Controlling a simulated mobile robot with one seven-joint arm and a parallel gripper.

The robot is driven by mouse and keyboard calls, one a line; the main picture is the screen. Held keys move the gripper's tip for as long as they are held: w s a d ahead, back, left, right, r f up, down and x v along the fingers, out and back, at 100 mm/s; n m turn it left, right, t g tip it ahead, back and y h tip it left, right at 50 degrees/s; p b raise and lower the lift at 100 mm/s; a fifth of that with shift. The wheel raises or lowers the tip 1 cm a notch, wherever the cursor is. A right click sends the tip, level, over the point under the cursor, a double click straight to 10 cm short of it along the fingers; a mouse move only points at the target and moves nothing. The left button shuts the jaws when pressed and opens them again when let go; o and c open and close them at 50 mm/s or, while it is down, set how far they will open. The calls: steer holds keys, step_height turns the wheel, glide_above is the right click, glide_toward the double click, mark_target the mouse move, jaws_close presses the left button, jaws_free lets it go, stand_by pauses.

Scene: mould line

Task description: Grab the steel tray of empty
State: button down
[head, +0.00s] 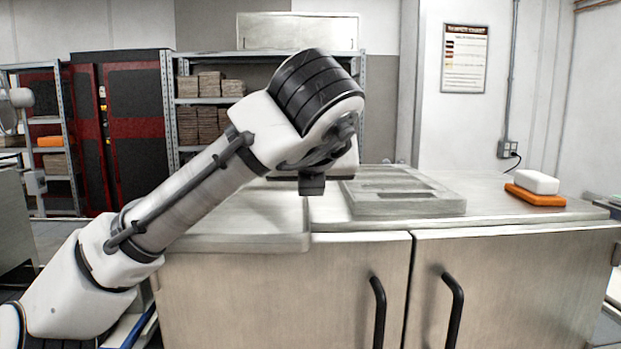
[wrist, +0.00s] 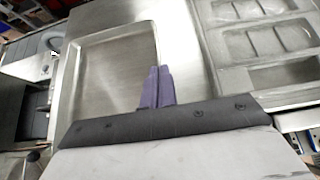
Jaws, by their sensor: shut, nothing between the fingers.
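The steel tray (head: 245,242) is shallow and lies at the left end of the steel counter, near its front edge. In the wrist view the tray (wrist: 108,78) shows a bare, empty floor with a raised rim. My gripper (wrist: 159,70) has its two purple fingers together with nothing between them. In the wrist view the fingers overlap the tray's right side; I cannot tell their height above it. In the head view my arm's end hangs over the counter behind the tray, and the fingertips cannot be made out.
A grey mould with recessed compartments (head: 400,193) lies right of the tray on the counter (head: 480,213). A white block (head: 536,182) sits on an orange one (head: 535,196) farther right. Cabinet doors with black handles (head: 453,310) face front. Shelving (head: 170,110) stands behind.

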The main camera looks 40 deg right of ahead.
steer(key=shift+w+r+p, duration=0.1)
steer(key=shift+r+p, duration=0.25)
steer(key=shift+p, duration=1.05)
